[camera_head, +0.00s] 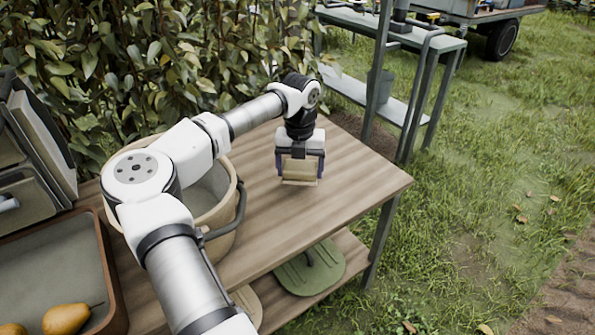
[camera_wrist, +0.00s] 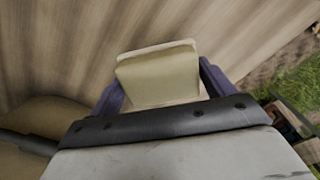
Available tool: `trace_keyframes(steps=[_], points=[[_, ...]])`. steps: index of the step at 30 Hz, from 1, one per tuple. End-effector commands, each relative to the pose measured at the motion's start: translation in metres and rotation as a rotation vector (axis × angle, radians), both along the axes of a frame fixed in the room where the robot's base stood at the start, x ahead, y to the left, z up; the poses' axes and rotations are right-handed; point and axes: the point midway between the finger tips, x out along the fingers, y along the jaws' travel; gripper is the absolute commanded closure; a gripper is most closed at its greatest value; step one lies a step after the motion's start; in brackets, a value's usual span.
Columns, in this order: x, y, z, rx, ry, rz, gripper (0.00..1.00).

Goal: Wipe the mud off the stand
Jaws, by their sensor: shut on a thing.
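My gripper (camera_head: 300,168) is over the right part of the wooden stand (camera_head: 362,180), pointing down. It is shut on a tan, block-shaped sponge (camera_head: 299,172) with a paler lower layer. The sponge also shows between the purple fingers in the wrist view (camera_wrist: 158,75). It is low over the stand top; I cannot tell whether it touches the wood. No clear mud patch shows on the visible boards; the area under the sponge and behind my arm is hidden.
A beige bucket (camera_head: 226,212) with a dark handle stands left of my gripper, partly behind my arm. A brown-rimmed tray (camera_head: 112,262) with pears (camera_head: 66,318) is at the lower left. A green lid (camera_head: 312,270) lies on the lower shelf. Leafy bushes (camera_head: 120,60) border the back.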

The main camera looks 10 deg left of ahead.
Motion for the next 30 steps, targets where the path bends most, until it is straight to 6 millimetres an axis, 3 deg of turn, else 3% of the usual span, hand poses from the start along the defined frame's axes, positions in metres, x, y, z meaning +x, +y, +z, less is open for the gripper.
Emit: trace_keyframes(steps=[11, 30], points=[[0.006, -0.007, 0.035, 0.000, -0.001, -0.008, 0.40], [0.006, -0.007, 0.036, 0.000, -0.001, -0.008, 0.40]])
